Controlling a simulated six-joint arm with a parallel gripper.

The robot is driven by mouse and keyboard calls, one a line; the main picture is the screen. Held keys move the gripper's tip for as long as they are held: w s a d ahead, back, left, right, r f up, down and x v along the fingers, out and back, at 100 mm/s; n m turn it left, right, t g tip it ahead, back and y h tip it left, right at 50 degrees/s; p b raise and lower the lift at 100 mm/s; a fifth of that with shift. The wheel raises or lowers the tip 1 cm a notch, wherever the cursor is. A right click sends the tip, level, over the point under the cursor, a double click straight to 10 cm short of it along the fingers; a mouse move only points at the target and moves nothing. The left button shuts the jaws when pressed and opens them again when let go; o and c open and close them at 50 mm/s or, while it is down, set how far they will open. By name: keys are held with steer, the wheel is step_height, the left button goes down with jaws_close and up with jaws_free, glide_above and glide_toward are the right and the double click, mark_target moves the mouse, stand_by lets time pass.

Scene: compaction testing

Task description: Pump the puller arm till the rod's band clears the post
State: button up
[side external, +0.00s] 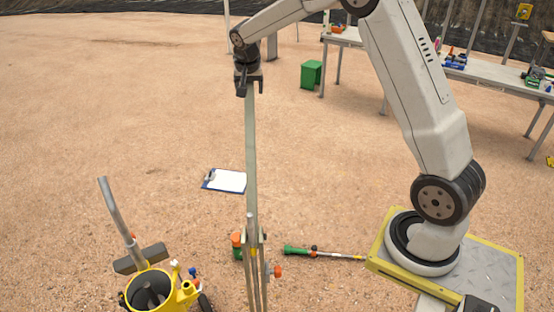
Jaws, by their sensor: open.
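The puller arm (251,150) is a long pale grey-green bar, standing almost upright in the middle of the side external view. Its lower end meets the puller's narrow metal post (249,275), which runs off the bottom edge of the picture. An orange knob (275,271) sits at the right of the post. My gripper (250,88) is at the bar's top end, pointing down. Its jaws are open, with one finger on each side of the bar; I cannot tell whether they touch it. I cannot make out the rod's band.
A yellow container (141,293) with a grey handle stands at lower left. A clipboard (229,183) lies behind the post. A green-handled tool (322,253) lies to the right. An orange and green object (237,245) is close behind the post. Benches stand at the back right.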

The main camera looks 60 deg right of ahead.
steer(key=shift+c, duration=0.2)
jaws_close()
stand_by(1.2)
